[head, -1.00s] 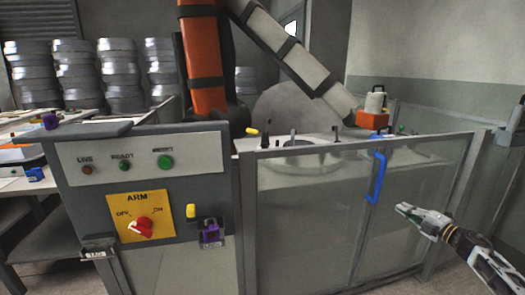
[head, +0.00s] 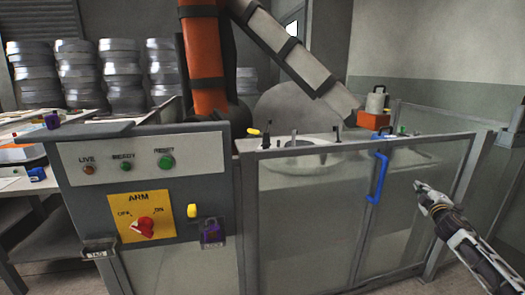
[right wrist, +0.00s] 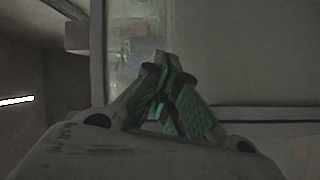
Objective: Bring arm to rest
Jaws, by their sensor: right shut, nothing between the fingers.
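My right gripper (head: 418,186) is at the right of the head view, in front of the glazed guard and to the right of its blue door handle (head: 378,178). It is shut and holds nothing; the right wrist view shows its green-padded fingers (right wrist: 168,88) together. The large orange and grey robot arm (head: 203,60) stands behind the guard, its grey link sloping down to the right. The control panel at the left has a yellow ARM plate with a red switch (head: 144,226) between the OFF and ON marks. My left gripper is not in view.
The glazed guard (head: 310,215) closes off the cell. Stacked grey rings (head: 80,75) stand far left. The floor right of the guard looks clear.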

